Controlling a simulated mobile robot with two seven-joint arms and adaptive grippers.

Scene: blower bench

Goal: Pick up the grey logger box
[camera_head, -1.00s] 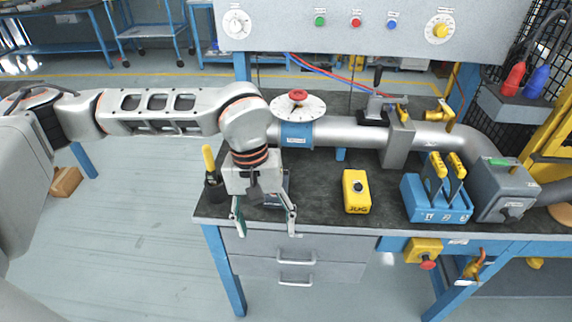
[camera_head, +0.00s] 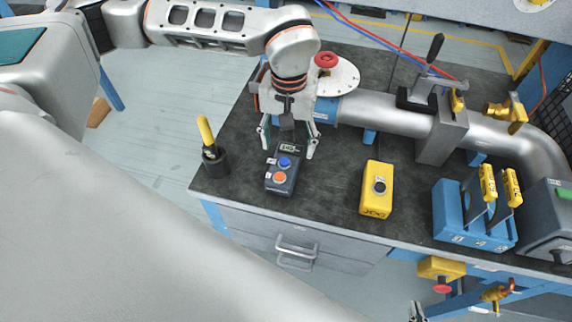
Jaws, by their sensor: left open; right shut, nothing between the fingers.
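The grey logger box (camera_head: 282,178) is a dark box with a small display, a blue button and an orange button. It lies on the bench top near the front edge. My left gripper (camera_head: 289,146) is open, pointing down over the far end of the box. Its fingers show to either side of that end, and the display shows between them. I cannot tell whether they touch the box. Only the tip of my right gripper (camera_head: 417,313) shows, at the bottom edge of the view, in front of the bench and away from the box.
A yellow-handled tool stands in a black holder (camera_head: 215,165) left of the box. A yellow box with a black knob (camera_head: 376,190) stands to the right, with bare bench top between. Farther right is a blue block (camera_head: 470,225) with levers. A grey pipe (camera_head: 395,114) runs behind.

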